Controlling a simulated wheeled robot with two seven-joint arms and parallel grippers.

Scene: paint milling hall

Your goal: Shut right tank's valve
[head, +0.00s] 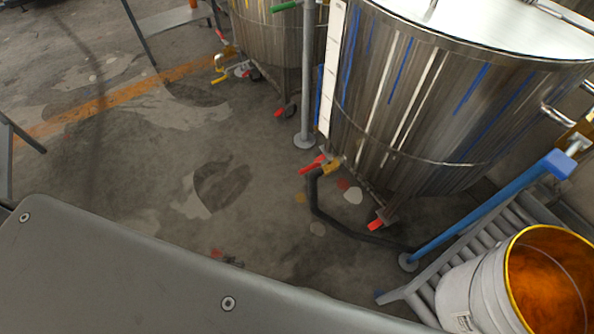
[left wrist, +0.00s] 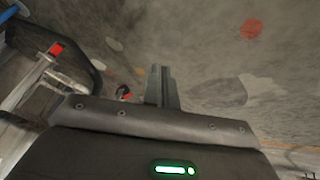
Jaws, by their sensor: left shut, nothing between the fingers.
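The right tank (head: 430,100) is a large steel drum streaked with blue and white paint in the head view. Its valve (head: 313,165) sits low at its front left, with a red lever and a yellowish body, and a black hose (head: 335,222) runs from there along the floor. I cannot tell whether the valve is open or shut. My left gripper (left wrist: 162,75) shows in the left wrist view, its fingers together and empty, apart from anything graspable. A small red and dark thing (left wrist: 124,92) lies beyond it, not clearly identifiable. My right gripper is not in view.
A grey post (head: 307,75) stands between the tanks. A blue pipe (head: 480,212) and a bucket of orange paint (head: 478,296) are at right. The stained floor at left is clear.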

